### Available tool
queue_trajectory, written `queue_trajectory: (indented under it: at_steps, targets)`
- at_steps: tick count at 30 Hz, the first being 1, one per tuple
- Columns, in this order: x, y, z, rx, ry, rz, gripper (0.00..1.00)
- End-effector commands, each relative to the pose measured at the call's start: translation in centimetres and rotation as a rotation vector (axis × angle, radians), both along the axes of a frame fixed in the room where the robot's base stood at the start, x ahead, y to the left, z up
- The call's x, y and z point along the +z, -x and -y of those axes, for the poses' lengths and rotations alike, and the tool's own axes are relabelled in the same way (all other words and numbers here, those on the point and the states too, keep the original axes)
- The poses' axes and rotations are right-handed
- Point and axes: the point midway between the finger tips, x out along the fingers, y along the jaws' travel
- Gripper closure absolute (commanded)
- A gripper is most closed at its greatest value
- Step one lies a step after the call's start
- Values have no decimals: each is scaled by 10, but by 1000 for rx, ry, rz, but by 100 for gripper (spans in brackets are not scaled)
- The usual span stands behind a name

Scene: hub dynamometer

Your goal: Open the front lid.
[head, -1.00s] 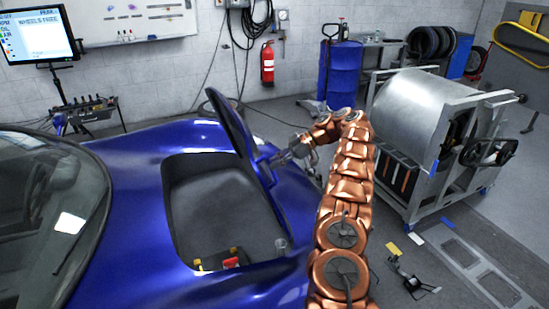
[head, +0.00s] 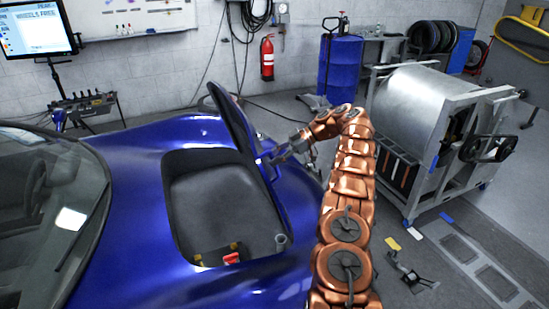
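The front lid (head: 235,128) of the blue car stands raised and steeply tilted along the right side of its opening. Its dark inner face is towards the left. The open front compartment (head: 215,200) below it is dark grey, with a small red item (head: 231,258) and a grey cylindrical part (head: 281,241) at its near end. My gripper (head: 268,161) is at the lid's right, outer side, against or very close to it. The fingertips are small and partly hidden by the lid, so I cannot tell whether they are open or shut.
A large metal roller drum in a frame (head: 415,110) stands to the right of my arm. A blue barrel (head: 340,65) and a red fire extinguisher (head: 267,58) are at the back. A screen on a stand (head: 36,30) is at the back left. A black device (head: 411,275) lies on the floor.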

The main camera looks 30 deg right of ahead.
Motion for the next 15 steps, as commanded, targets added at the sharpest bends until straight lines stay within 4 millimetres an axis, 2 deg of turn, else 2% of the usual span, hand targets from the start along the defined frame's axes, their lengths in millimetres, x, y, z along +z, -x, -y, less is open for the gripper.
queue_trajectory:
  at_steps: [15]
  targets:
    - [-2, 2, 2, -1, -1, -4, 59]
